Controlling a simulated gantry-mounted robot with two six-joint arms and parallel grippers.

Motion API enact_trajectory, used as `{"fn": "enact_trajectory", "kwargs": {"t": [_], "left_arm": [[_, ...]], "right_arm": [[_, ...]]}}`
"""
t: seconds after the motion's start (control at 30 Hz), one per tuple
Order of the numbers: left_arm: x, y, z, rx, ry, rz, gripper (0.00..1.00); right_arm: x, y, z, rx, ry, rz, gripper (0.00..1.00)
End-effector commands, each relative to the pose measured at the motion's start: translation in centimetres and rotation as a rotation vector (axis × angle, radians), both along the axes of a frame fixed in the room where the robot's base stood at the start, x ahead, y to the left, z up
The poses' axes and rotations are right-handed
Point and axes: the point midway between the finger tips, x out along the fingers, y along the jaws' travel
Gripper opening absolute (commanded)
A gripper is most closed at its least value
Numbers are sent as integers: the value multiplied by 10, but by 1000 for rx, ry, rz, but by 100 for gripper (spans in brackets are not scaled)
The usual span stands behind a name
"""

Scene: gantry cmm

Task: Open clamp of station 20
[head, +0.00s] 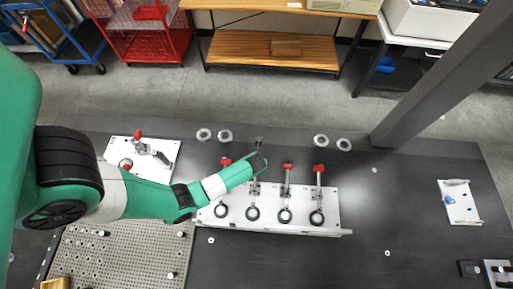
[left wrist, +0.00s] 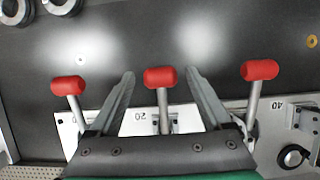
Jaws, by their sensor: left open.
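A white plate (head: 335,228) on the dark table carries a row of several toggle clamps with red-tipped levers and dark rings in front. My left gripper (head: 262,150) is over the row's far side, near the second clamp from the left. In the left wrist view, my open left gripper (left wrist: 160,78) has its fingers on either side of the middle red handle (left wrist: 158,77), with no visible contact. A label reading 20 (left wrist: 140,115) shows beside that lever. Red handles flank it on the left (left wrist: 68,86) and right (left wrist: 259,70). My right gripper is not in view.
Another plate (head: 160,150) with a red-handled clamp lies left, behind my arm. A perforated plate (head: 120,250) is at front left. Metal rings (head: 204,134) lie in pairs behind the row. A dark post (head: 420,85) rises at right. Table right of the row is mostly clear.

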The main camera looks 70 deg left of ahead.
Motion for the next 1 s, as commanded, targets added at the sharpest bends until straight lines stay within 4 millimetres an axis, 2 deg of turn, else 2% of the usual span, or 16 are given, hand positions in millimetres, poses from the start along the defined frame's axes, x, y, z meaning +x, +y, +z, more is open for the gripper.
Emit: {"fn": "enact_trajectory", "kwargs": {"t": [0.07,0.5,0.53,1.0], "left_arm": [[0,0,0,0,0,0,82],[0,0,1,0,1,0,3],[0,0,1,0,1,0,0],[-1,-1,2,12,-3,-1,0]], "right_arm": [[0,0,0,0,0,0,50],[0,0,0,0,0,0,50],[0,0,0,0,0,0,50],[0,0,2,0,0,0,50]]}}
